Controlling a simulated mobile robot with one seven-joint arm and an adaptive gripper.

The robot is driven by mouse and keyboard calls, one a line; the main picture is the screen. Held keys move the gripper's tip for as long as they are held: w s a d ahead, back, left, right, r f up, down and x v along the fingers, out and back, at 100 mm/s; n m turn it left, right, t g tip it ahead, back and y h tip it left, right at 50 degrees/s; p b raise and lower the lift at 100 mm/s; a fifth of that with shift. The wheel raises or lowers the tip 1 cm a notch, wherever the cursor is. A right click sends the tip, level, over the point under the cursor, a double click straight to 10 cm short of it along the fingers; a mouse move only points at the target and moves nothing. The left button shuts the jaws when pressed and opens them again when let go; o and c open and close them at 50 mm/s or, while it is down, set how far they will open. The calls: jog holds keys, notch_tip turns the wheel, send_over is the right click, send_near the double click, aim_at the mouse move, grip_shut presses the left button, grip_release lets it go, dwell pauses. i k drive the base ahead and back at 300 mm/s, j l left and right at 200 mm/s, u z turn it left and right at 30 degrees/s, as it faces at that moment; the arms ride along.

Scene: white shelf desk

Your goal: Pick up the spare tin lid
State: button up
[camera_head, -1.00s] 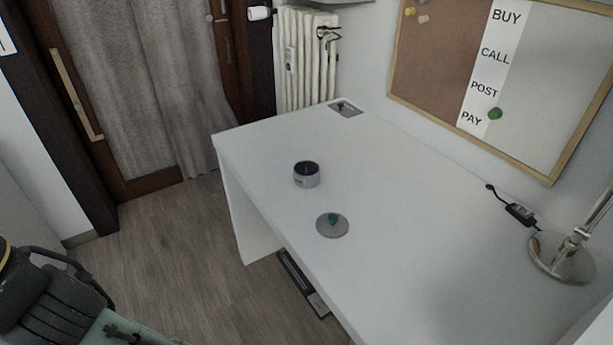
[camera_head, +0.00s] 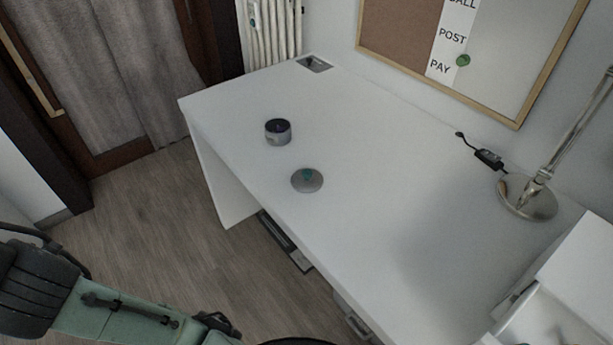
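The tin lid (camera_head: 298,184) is a flat grey disc with a small green knob in its middle. It lies on the white desk (camera_head: 385,190), near the front edge. A short round grey tin (camera_head: 278,133) with a dark top or inside stands behind and to the left of the lid, apart from it. My arm shows at the lower left, over the floor and away from the desk. My gripper cannot be made out in this view.
A metal lamp base (camera_head: 528,203) with a slanting pole stands at the right, beside a black cable switch (camera_head: 489,159). A white box-like unit (camera_head: 575,270) is at the lower right. The desk around the lid is clear. A framed board (camera_head: 480,60) hangs behind.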

aim_at(304, 180)
jog(key=i+j, duration=0.1)
jog(key=j, duration=0.25)
jog(key=i+j, duration=0.1)
jog(key=j, duration=0.3)
jog(key=i+j, duration=0.1)
jog(key=j, duration=0.25)
jog(key=i+j, duration=0.1)
jog(key=j, duration=0.25)
jog(key=j+z, duration=0.35)
jog(key=i+j+z, duration=0.1)
jog(key=j+z, duration=0.25)
jog(key=j, duration=0.15)
jog(key=i+l+z, duration=0.15)
jog(key=z, duration=0.2)
jog(key=i+l+z, duration=0.1)
jog(key=z, duration=0.3)
jog(key=i+z, duration=0.2)
jog(key=z, duration=0.15)
